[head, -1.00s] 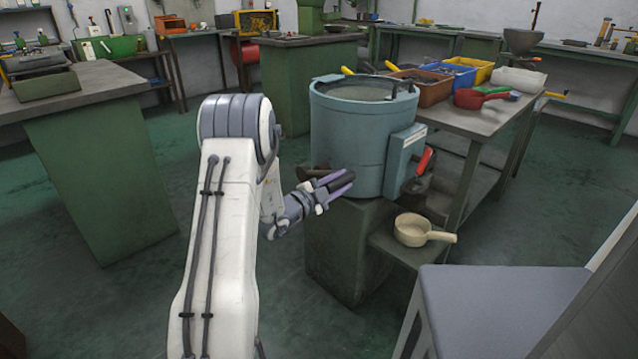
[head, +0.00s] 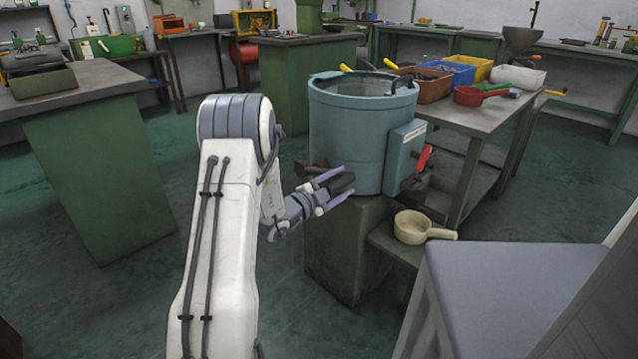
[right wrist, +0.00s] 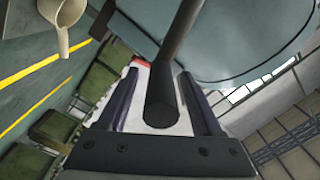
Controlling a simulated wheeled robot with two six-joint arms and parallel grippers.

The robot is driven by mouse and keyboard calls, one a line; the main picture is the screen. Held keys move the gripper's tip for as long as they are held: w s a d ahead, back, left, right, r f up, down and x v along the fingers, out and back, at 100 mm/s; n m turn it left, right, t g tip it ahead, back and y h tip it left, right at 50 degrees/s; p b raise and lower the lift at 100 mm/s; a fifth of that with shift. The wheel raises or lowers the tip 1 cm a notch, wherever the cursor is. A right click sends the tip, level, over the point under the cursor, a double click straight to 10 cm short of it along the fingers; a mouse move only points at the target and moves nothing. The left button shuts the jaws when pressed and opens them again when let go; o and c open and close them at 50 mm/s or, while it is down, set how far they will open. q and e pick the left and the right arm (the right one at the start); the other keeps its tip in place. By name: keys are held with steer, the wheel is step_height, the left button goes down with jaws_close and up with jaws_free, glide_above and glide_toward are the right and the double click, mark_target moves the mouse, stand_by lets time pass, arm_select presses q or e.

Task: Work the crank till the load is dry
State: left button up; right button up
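The blue-grey drum (head: 345,135) stands upright on a green pedestal (head: 335,265). Its inside shows only in part, so I cannot tell how wet the load is. A dark crank handle (head: 340,183) is at the drum's lower front left. My right gripper (head: 329,187) has its fingers on either side of this handle. In the right wrist view the handle (right wrist: 162,108) lies between the fingers, with gaps on both sides. A box with a red lever (head: 424,158) is on the drum's right side. My left gripper is not in view.
A beige pan (head: 411,228) sits on a low shelf right of the pedestal. A bench (head: 478,125) behind holds bins and a red pan (head: 470,96). A grey-topped stand (head: 500,285) fills the lower right.

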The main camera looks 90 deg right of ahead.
steer(key=p+v, duration=0.1)
steer(key=v, duration=0.9)
steer(key=shift+w+a, duration=0.15)
stand_by(0.4)
